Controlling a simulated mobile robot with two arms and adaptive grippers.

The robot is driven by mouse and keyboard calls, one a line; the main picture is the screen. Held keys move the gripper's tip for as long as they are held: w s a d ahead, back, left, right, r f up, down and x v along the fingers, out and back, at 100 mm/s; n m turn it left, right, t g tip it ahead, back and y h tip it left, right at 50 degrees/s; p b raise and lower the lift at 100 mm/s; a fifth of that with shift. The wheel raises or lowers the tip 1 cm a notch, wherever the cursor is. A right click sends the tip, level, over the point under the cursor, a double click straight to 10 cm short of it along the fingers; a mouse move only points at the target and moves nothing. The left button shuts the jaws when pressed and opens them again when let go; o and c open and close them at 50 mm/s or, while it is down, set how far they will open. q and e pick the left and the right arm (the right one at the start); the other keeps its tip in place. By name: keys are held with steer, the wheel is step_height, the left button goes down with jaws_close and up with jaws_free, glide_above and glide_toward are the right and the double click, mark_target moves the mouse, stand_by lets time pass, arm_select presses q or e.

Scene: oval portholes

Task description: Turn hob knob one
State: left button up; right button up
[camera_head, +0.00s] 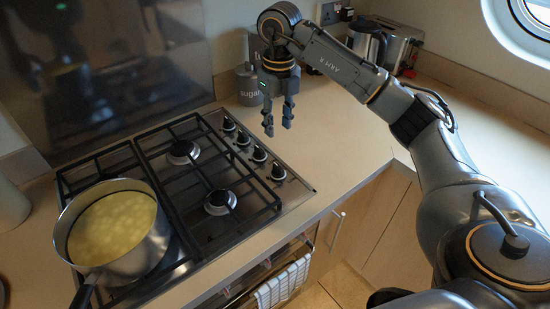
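The gas hob (160,152) is set in the worktop and has a row of several dark knobs along its right side. The farthest knob (228,123) is at the back, and the nearest knob (277,171) is towards the front edge. No label shows which of them is knob one. My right gripper (278,122) points down above the worktop, to the right of the row. Its two fingers are apart with nothing between them, and it appears clear of the knobs. My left gripper is not in view.
A pan (115,230) with yellow contents stands on the hob's left front, its handle towards me. A grey sugar canister (247,84) stands behind my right gripper. A kettle (366,43) and toaster (400,46) stand at the back right. Worktop right of the knobs is clear.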

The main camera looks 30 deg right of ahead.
mark_target(278, 166)
step_height(278, 166, down, 14)
steer(key=shift+r+p, duration=0.25)
steer(key=shift+p, duration=1)
steer(key=shift+s, duration=0.1)
